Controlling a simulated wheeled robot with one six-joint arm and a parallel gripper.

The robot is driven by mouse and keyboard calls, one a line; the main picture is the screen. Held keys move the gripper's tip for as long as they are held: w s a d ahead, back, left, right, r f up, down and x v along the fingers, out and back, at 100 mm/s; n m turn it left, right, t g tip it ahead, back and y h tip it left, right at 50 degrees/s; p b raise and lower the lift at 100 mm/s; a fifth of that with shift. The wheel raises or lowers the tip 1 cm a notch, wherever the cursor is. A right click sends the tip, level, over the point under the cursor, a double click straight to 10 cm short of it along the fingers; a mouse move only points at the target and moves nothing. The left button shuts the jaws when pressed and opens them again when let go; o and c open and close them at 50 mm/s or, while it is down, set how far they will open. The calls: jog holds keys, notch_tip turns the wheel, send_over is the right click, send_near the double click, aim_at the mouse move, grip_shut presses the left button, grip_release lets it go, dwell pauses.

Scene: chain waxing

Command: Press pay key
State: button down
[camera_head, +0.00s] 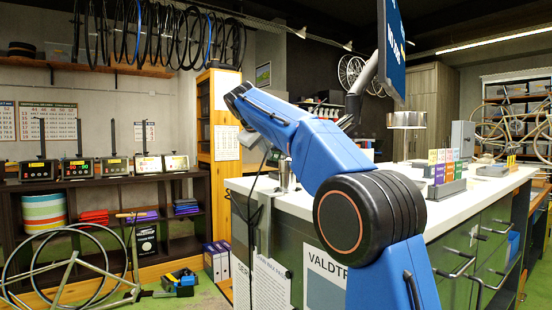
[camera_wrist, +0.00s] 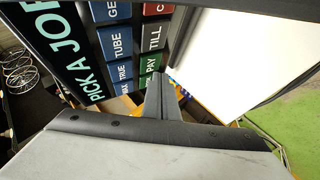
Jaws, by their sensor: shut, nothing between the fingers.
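The green pay key (camera_wrist: 150,64), lettered PAY, is on a dark panel (camera_wrist: 62,60) headed PICK A JOB in the wrist view. My gripper (camera_wrist: 161,80) is shut and empty, with its fingertips just below the pay key in that picture and overlapping its lower edge. I cannot tell whether they touch the key. In the head view my arm reaches to the upper left, and the pay key cannot be made out.
A white countertop (camera_head: 325,205) with small coloured cards (camera_head: 440,167) stands at the right. A dark shelf (camera_head: 100,185) holding several devices is at the left.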

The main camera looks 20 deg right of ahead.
jog(key=shift+d, duration=0.15)
dwell(0.4)
jog(key=shift+d+f, duration=0.1)
jog(key=shift+d, duration=0.2)
jog(key=shift+w+d+f, duration=0.1)
jog(key=shift+w+d, duration=0.05)
jog(key=shift+d, duration=0.2)
dwell(0.9)
dwell(0.3)
jog(key=shift+a+r, duration=0.25)
jog(key=shift+a, duration=0.5)
jog(key=shift+s+a+r, duration=0.2)
jog(key=shift+a, duration=0.6)
jog(key=shift+s+a+r, duration=0.2)
jog(key=shift+a+r, duration=0.05)
jog(key=shift+a, duration=0.5)
jog(key=shift+s+a+r, duration=0.2)
jog(key=shift+a, duration=0.6)
